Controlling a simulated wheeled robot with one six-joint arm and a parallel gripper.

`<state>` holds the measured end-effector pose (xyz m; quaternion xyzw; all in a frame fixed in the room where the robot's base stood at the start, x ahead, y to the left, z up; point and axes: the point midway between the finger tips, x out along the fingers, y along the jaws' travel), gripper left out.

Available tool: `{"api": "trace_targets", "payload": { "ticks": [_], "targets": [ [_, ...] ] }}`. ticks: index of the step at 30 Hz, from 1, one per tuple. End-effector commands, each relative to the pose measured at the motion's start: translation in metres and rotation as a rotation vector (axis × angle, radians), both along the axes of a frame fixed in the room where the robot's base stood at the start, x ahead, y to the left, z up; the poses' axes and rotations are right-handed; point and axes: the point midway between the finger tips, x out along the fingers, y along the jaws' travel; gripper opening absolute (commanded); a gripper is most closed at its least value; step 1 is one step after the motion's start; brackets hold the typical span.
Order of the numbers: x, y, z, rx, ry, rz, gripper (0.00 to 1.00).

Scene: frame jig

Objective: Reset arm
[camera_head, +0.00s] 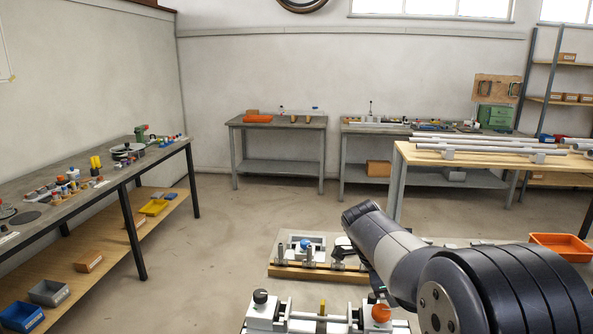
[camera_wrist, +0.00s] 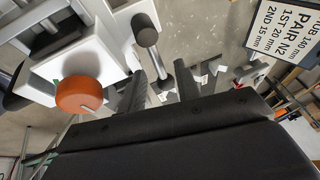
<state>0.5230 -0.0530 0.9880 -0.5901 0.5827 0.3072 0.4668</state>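My arm reaches in from the lower right of the head view and bends down over the frame jig (camera_head: 322,326). The jig has white blocks, a dark knob (camera_head: 260,296) and an orange knob (camera_head: 381,313). The orange knob also shows close up at left in the wrist view (camera_wrist: 80,95). My gripper (camera_wrist: 160,80) shows in the wrist view as two dark fingers with a gap between them. A grey rod with a black end (camera_wrist: 146,35) shows beyond and between the fingers; I see no grip on it. The head view hides my fingertips.
A fixture on a wooden base (camera_head: 320,273) stands just behind the jig. An orange bin (camera_head: 562,246) lies at right. A workbench (camera_head: 60,216) runs along the left wall, and a wooden table with pipes (camera_head: 480,158) stands at right. The floor at centre left is clear.

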Motion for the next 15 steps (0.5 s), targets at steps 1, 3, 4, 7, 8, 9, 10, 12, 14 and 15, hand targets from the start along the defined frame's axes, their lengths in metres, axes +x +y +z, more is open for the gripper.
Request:
{"api": "trace_targets", "payload": {
  "ticks": [1,3,4,7,8,9,10,12,14,15],
  "targets": [
    [0.0003,-0.005,-0.0102,0.0,0.004,-0.003,0.32],
    [0.0027,-0.0042,-0.0032,0.0,0.0,0.063,0.32],
    [0.0032,-0.0042,-0.0034,0.0,0.001,0.085,0.32],
    [0.006,-0.0043,-0.0038,0.001,0.0,0.148,0.32],
    [0.0065,-0.0043,-0.0041,-0.001,0.001,0.164,0.32],
    [0.007,-0.0043,-0.0044,0.0,0.001,0.181,0.32],
    [0.0076,-0.0043,-0.0046,0.0,0.001,0.192,0.32],
    [0.0084,-0.0043,-0.0049,0.0,0.0,0.211,0.32],
    [0.0088,-0.0043,-0.0053,0.0,0.001,0.221,0.32],
    [0.009,-0.0042,-0.0055,0.001,0.0,0.225,0.32]
  ]
}}
